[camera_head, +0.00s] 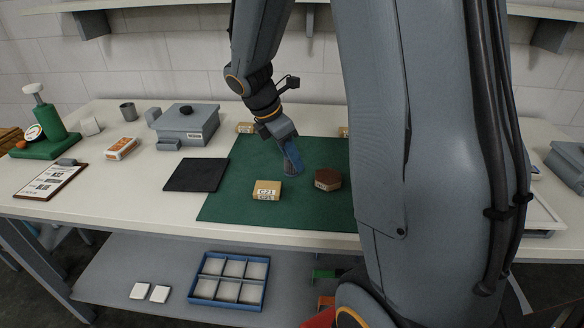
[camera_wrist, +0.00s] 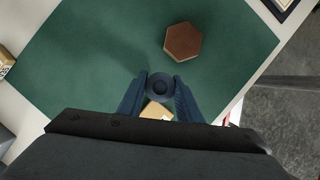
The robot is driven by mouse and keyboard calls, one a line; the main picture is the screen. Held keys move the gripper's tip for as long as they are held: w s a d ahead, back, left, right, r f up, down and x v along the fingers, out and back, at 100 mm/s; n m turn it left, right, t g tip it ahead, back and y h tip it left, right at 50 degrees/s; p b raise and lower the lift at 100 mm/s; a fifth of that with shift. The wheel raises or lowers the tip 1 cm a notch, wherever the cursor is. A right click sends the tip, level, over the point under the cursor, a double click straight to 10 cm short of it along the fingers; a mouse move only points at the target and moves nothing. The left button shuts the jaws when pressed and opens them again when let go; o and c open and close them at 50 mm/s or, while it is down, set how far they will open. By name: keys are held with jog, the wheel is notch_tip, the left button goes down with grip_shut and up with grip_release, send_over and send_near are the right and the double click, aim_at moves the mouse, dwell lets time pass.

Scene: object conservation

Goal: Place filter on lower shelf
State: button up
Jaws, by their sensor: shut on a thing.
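My gripper (camera_head: 291,160) is low over the green mat (camera_head: 232,200), pointing down. It is shut on a small dark blue-grey round piece, which I take to be the filter. The filter (camera_wrist: 160,87) shows between the two fingertips in the wrist view, with a round hollow in its top. I cannot tell whether it touches the mat. The lower shelf (camera_head: 115,262) is a grey board below the table. It carries a blue divided tray (camera_head: 191,293) with pale compartments and two white squares (camera_head: 139,291) to the left.
A brown hexagonal block (camera_head: 328,180) stands right of my gripper, and a tan labelled box (camera_head: 267,190) in front. A black pad (camera_head: 196,175) and grey lidded box (camera_head: 187,125) are to the left. The shelf has bare room around the tray. My arm hides the right side.

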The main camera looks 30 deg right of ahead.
aim_at(292, 170)
jog(key=shift+f, duration=2.05)
jog(key=shift+f, duration=0.15)
jog(key=o, duration=1)
